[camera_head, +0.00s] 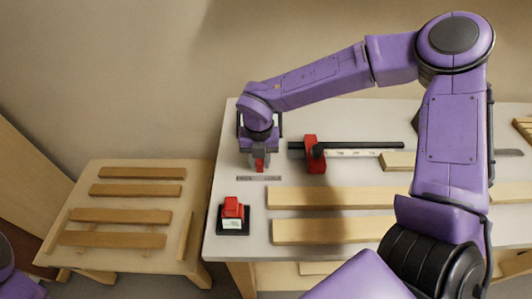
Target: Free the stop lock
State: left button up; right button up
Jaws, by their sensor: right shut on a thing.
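My right gripper (259,160) points down at the left end of the bench. It is shut on a small red piece (260,165), which shows between its fingertips just behind a grey marked strip (259,178). Most of the red piece is hidden by the gripper, so I cannot tell whether it is the stop lock. A red stop block (315,160) with a black knob sits at the left part of a black rail with a pale scale, right of the gripper and apart from it. Only a purple bit of my left arm shows at the lower left; its gripper is out of view.
Long boards (335,197) lie across the pale bench (222,185). A low wooden table (197,175) with several slats stands to the left. My right arm spans the right side.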

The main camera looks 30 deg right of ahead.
jog(key=shift+w+a, duration=0.6)
jog(key=shift+a, duration=0.2)
jog(key=shift+w+a+b, duration=0.35)
jog(key=shift+w+a, duration=0.25)
jog(key=shift+w, duration=0.25)
jog(key=shift+w+a, duration=0.2)
jog(key=shift+w, duration=0.15)
jog(key=o, duration=0.7)
